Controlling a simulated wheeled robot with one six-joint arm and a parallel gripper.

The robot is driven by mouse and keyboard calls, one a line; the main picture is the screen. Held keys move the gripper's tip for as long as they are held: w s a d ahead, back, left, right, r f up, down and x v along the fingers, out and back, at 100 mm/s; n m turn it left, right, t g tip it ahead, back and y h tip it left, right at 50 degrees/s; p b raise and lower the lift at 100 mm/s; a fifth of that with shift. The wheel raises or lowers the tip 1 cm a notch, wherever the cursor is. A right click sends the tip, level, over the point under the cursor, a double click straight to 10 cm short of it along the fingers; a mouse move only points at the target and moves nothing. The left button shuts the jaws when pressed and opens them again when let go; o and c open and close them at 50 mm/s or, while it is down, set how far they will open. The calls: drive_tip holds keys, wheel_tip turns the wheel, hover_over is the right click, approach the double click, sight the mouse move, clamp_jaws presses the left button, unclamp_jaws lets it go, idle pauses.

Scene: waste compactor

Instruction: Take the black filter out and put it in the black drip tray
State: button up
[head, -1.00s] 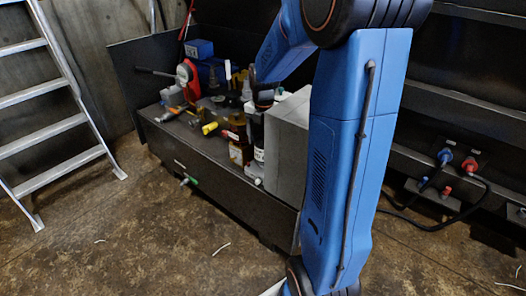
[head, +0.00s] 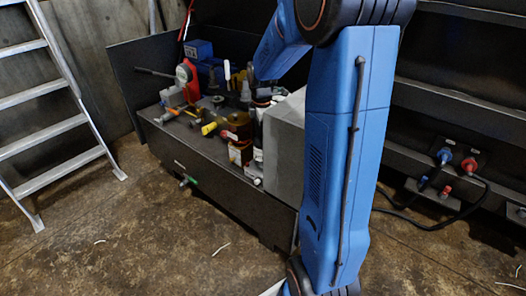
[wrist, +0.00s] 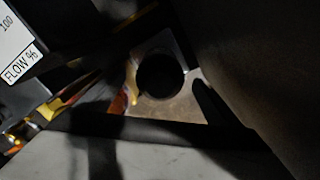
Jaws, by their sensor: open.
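In the wrist view a round black shape (wrist: 160,75) lies within a pale, lit plate. It may be the black filter or a dark opening; I cannot tell which. My gripper (wrist: 163,88) is open, with a dark finger showing to the right of the round shape. Shadow hides the other finger. I see nothing held. In the head view my blue arm hangs over the dark bench, and the gripper itself is not clearly seen there. I cannot make out the black drip tray in either view.
The bench (head: 215,165) is crowded with bottles and tools, including an amber jar (head: 240,125) and a red-and-grey tool (head: 185,80). A grey box (head: 284,145) stands beside my arm. A FLOW panel (wrist: 20,55) is close in the wrist view. A ladder (head: 60,85) leans left.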

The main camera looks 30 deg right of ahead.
drive_tip(key=shift+w+a+m, duration=0.1)
drive_tip(key=shift+w+m, duration=0.05)
drive_tip(key=shift+m, duration=0.45)
